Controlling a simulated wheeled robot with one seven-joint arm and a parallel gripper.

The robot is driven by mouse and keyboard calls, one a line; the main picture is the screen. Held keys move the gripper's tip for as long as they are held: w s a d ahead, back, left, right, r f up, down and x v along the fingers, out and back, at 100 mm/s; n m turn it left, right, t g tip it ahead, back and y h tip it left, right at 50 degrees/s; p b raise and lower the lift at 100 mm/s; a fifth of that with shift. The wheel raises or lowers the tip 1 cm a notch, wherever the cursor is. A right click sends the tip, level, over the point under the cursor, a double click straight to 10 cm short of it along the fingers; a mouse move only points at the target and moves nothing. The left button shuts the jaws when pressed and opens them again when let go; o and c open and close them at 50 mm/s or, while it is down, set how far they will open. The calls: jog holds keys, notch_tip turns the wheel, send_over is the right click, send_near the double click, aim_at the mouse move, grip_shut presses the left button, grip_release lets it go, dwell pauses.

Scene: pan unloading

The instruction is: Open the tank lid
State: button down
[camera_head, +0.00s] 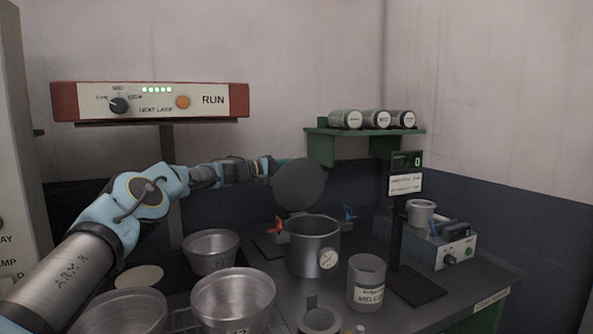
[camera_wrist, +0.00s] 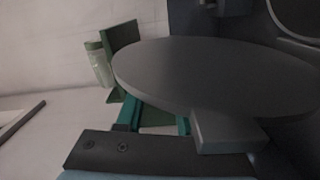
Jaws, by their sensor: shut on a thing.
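The tank (camera_head: 313,250) is a grey metal pot in the middle of the bench, with its mouth uncovered. Its round dark lid (camera_head: 299,187) stands raised, nearly upright, above the tank's back rim. My gripper (camera_head: 276,163) is at the lid's upper left edge, shut on the lid. In the wrist view the lid (camera_wrist: 215,75) is a large grey disc with a short tab (camera_wrist: 226,131) at its edge. The teal fingers of my gripper (camera_wrist: 156,117) show beside it; the exact contact is partly hidden.
A red-handled valve (camera_head: 276,226) and a blue-handled one (camera_head: 350,214) flank the tank. Metal pans (camera_head: 233,297) stand at front left. A labelled beaker (camera_head: 367,283) and a black post (camera_head: 396,235) stand at right. A green shelf (camera_head: 322,148) holds jars behind.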

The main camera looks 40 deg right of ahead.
jog(key=shift+f, duration=0.1)
jog(key=c, duration=0.6)
grip_release()
jog(key=shift+o, duration=0.2)
jog(key=shift+w+a, duration=0.1)
jog(key=b+v, duration=0.5)
jog(key=v, duration=0.5)
jog(key=shift+a, duration=0.3)
jog(key=shift+w, duration=0.1)
